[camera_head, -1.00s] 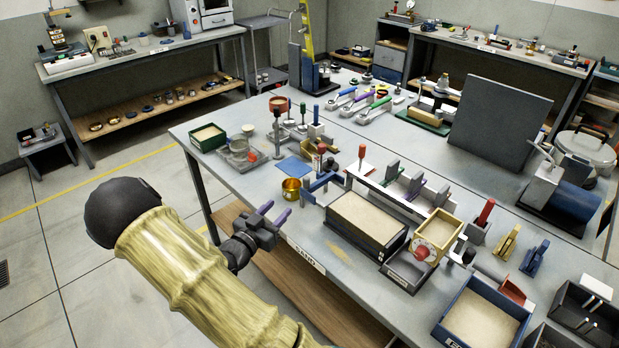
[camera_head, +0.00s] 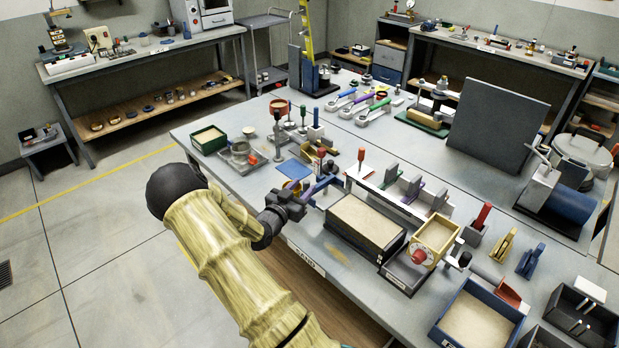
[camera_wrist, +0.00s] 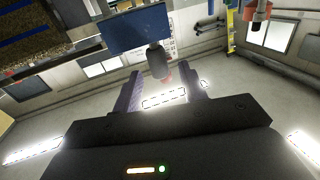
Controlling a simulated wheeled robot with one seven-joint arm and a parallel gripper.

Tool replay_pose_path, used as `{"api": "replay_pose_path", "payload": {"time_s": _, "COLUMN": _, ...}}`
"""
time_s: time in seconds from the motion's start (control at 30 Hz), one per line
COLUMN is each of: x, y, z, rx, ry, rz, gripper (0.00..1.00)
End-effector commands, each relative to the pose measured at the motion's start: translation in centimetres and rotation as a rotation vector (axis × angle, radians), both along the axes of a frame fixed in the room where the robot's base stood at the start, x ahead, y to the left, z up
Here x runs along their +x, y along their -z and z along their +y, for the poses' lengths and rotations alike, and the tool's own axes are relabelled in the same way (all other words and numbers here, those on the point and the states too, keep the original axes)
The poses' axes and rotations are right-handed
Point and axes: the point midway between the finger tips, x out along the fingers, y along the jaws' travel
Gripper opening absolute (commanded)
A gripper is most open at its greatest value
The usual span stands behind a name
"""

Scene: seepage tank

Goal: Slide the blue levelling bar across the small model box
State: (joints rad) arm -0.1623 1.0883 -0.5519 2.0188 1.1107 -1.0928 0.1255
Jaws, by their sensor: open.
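The blue levelling bar (camera_head: 322,187) stands at the left end of a dark sand-filled box, partly hidden by my gripper (camera_head: 311,190). In the wrist view it is a blue plate (camera_wrist: 138,30) with a dark round handle (camera_wrist: 157,61). My gripper (camera_wrist: 163,92) is open; its purple fingers lie either side of the handle in that picture, with gaps visible, so it is not gripped. The dark box (camera_head: 352,240), seemingly the small model box, holds level-looking sand; part of it shows at the upper left of the wrist view (camera_wrist: 42,40).
A yellow wooden box (camera_head: 436,238) with a red knob stands right of the dark box. A white rail with dark holders (camera_head: 400,200) runs behind it. A brass cup, now mostly hidden, and a blue sheet (camera_head: 293,169) lie near my gripper. A blue sand box (camera_head: 480,312) is at front right.

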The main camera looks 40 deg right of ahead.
Motion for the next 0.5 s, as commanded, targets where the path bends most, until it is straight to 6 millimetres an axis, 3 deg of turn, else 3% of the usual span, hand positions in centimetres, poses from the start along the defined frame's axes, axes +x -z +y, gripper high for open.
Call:
{"api": "replay_pose_path", "payload": {"time_s": 0.23, "x": 1.3, "y": -0.1, "z": -3.7, "rx": 0.0, "ry": 0.0, "rz": 0.002, "gripper": 0.42}}
{"api": "replay_pose_path", "payload": {"time_s": 0.5, "x": 1.7, "y": 0.0, "z": -4.6, "rx": 0.0, "ry": -0.001, "rz": 0.001, "gripper": 0.42}}
